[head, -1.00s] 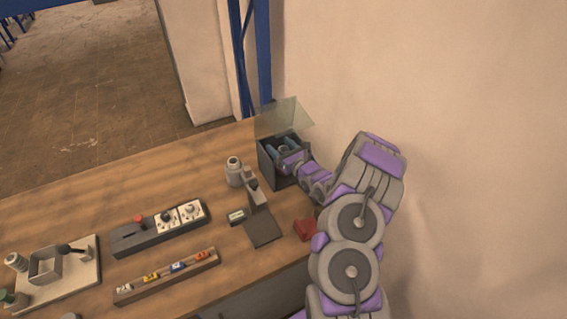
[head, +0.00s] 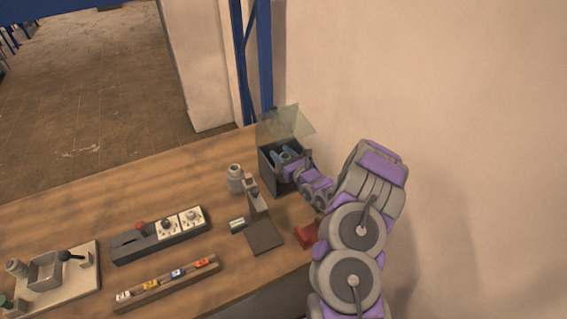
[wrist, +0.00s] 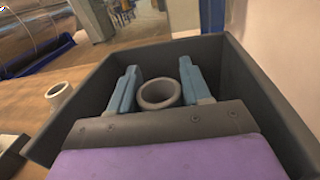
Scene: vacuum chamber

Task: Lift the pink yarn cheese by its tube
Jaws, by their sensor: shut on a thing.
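A dark open box (head: 268,177) stands at the back right of the bench in the head view. My gripper (head: 285,157) reaches into it from the right. In the wrist view the box wall (wrist: 82,95) surrounds my blue fingers. My gripper (wrist: 159,80) is shut on a grey, hollow tube (wrist: 160,95), whose round open end shows between the fingers. No pink yarn is visible; whatever is below the tube's end is hidden by the tube and my gripper.
A clear lid (head: 290,123) stands raised behind the box. A grey cylinder (head: 236,179) and a dark stand (head: 263,236) are left of it. A red object (head: 305,236) lies near my arm. A pale wall (head: 470,130) bounds the right.

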